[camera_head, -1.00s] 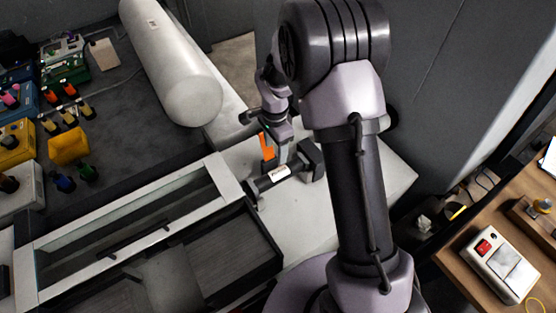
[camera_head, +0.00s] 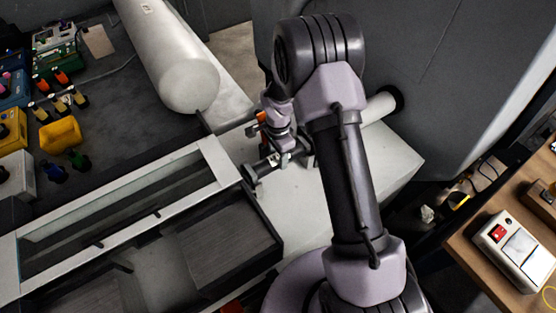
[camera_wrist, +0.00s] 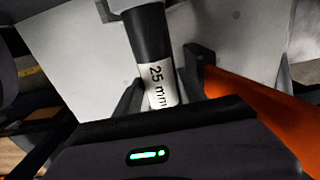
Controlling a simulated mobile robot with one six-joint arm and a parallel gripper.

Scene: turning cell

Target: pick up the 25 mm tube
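The 25 mm tube (camera_wrist: 151,41) is dark with a white band printed "25 mm". In the wrist view it runs from the top edge down to my gripper (camera_wrist: 160,92), its lower part hidden behind the gripper body. Dark finger shapes stand on both sides of the white band; I cannot tell whether they touch it. In the head view my gripper (camera_head: 284,158) is down at the tube, which lies slanted across a dark holder (camera_head: 250,174) on the pale surface. The gripper and wrist cover most of the tube there.
An orange part (camera_wrist: 265,105) stands close to the right of my gripper in the wrist view. A dark open drawer (camera_head: 225,245) lies to the left front.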

